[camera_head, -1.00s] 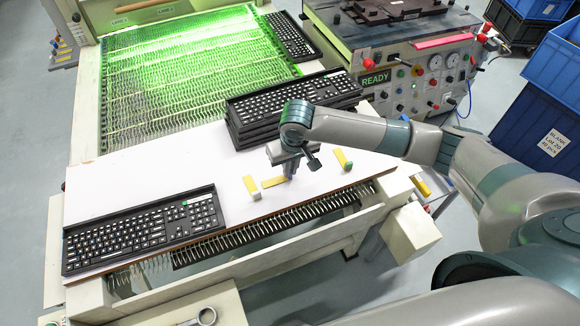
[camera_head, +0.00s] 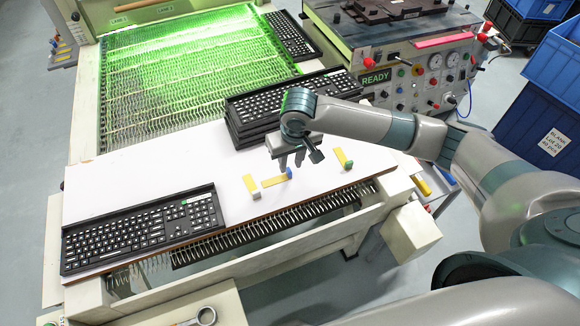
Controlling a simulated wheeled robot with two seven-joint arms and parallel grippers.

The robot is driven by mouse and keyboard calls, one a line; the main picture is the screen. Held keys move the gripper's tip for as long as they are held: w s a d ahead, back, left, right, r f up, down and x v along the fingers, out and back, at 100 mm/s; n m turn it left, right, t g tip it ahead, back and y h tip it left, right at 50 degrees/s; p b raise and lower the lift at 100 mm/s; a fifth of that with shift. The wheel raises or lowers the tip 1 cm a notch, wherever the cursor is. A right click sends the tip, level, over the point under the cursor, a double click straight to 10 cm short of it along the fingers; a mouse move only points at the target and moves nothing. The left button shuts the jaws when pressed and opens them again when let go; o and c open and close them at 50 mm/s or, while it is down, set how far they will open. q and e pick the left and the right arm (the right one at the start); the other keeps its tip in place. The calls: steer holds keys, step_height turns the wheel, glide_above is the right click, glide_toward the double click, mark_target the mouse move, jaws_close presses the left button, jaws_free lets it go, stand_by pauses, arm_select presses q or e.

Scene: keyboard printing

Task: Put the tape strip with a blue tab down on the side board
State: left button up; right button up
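The yellow tape strip with a blue tab (camera_head: 275,181) lies flat on the white side board (camera_head: 150,168), with its blue tab at its right end. My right gripper (camera_head: 291,163) hangs just above and behind the blue tab, apart from the strip. Its two fingers show a gap with nothing between them. Another yellow strip with a greyish tab (camera_head: 251,185) lies to the left, and one with a green tab (camera_head: 340,157) lies to the right. My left gripper is not in view.
A black keyboard (camera_head: 145,229) lies at the board's left front. A stack of keyboards (camera_head: 245,133) stands behind my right gripper. A green-lit mesh conveyor (camera_head: 185,75) is at the back. The board's middle is clear. A control machine marked READY (camera_head: 405,80) stands at the back right.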

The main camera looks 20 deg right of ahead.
step_height(320, 180, up, 9)
steer(key=s+b, duration=0.1)
steer(key=shift+s+f, duration=0.15)
steer(key=shift+s, duration=0.15)
